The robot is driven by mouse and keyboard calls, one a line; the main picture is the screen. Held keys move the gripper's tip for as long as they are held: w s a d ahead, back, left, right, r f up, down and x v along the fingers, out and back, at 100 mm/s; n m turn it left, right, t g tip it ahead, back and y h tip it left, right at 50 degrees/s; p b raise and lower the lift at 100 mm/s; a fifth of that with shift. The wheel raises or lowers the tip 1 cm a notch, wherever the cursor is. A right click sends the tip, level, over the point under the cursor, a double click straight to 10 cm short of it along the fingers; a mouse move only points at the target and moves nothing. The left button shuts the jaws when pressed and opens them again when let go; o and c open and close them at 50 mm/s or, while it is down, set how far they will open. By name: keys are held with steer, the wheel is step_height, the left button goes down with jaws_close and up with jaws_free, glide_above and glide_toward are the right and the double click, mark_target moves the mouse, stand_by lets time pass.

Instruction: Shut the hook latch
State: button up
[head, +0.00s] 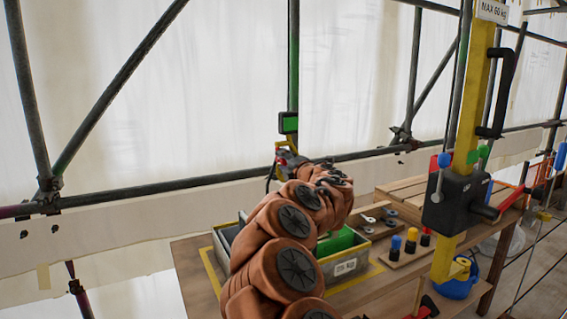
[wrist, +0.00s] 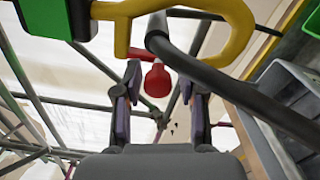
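The yellow hook (wrist: 238,30) curves across the top of the wrist view. A red latch lever (wrist: 122,38) crosses its left side and ends in a round red knob (wrist: 157,80). I cannot tell from these frames whether the latch closes the hook's mouth. My gripper (wrist: 166,88) is open, with its fingers on either side of the knob; the knob is nearer the left finger, and contact is unclear. In the head view, the yellow hook (head: 291,145) hangs under a green-faced box, and my arm hides most of the gripper.
A thick dark curved bar (wrist: 235,90) passes by the hook close to the right finger. Below stands a grey crate (head: 345,267) on the wooden bench (head: 196,268). A yellow post (head: 470,105) with a black box stands at right. Scaffold tubes run behind.

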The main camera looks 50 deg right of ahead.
steer(key=shift+o, duration=0.5)
steer(key=v, duration=1.2)
stand_by(0.4)
